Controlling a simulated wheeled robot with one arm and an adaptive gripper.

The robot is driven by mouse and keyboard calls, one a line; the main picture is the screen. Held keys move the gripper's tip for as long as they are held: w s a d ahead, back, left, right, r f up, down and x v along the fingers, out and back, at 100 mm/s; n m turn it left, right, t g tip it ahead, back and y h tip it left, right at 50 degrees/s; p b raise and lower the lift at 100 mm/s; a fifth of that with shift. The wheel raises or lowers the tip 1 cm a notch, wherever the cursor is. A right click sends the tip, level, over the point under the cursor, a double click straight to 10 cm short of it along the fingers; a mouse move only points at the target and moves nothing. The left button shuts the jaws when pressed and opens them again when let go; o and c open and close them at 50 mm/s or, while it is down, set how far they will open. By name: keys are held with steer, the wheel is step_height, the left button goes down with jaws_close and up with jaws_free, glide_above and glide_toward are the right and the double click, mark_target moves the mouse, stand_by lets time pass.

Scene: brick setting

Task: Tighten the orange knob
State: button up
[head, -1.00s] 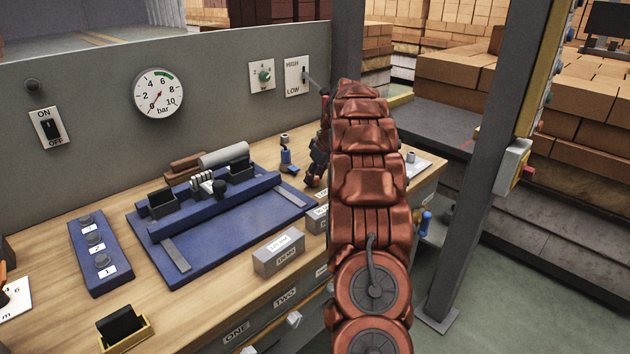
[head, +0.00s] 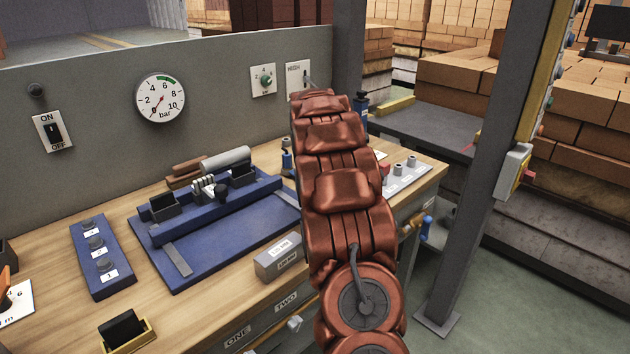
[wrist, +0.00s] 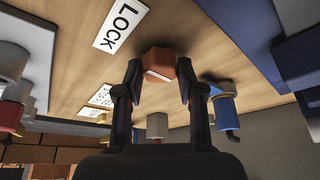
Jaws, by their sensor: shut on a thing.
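The orange knob (wrist: 158,59) is a small faceted block with a pale stripe on its face, in the upper middle of the wrist view. It stands at the wooden bench top beside a white label reading LOCK (wrist: 121,25). My gripper (wrist: 160,72) has one dark finger on each side of the knob and is shut on it. In the head view my red arm hides both the gripper and the knob. I cannot tell how far the knob is turned.
A blue fixture (head: 225,245) fills the bench's middle, with a grey labelled block (head: 278,257) in front. A blue-bodied item (wrist: 228,108) stands close right of my gripper in the wrist view. A card with several grey pegs (head: 408,176) lies right of my arm.

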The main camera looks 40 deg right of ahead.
steer(key=shift+w+m+g+h+b, duration=0.15)
steer(key=shift+m+g+b, duration=0.3)
steer(key=shift+m, duration=0.65)
steer(key=shift+s+m+g+h+b, duration=0.1)
steer(key=shift+m+g+h+b, duration=0.35)
steer(key=shift+m, duration=0.65)
steer(key=shift+y, duration=0.3)
steer(key=o, duration=1.1)
steer(key=shift+o, duration=0.2)
steer(key=v, duration=1.2)
steer(key=shift+a, duration=0.1)
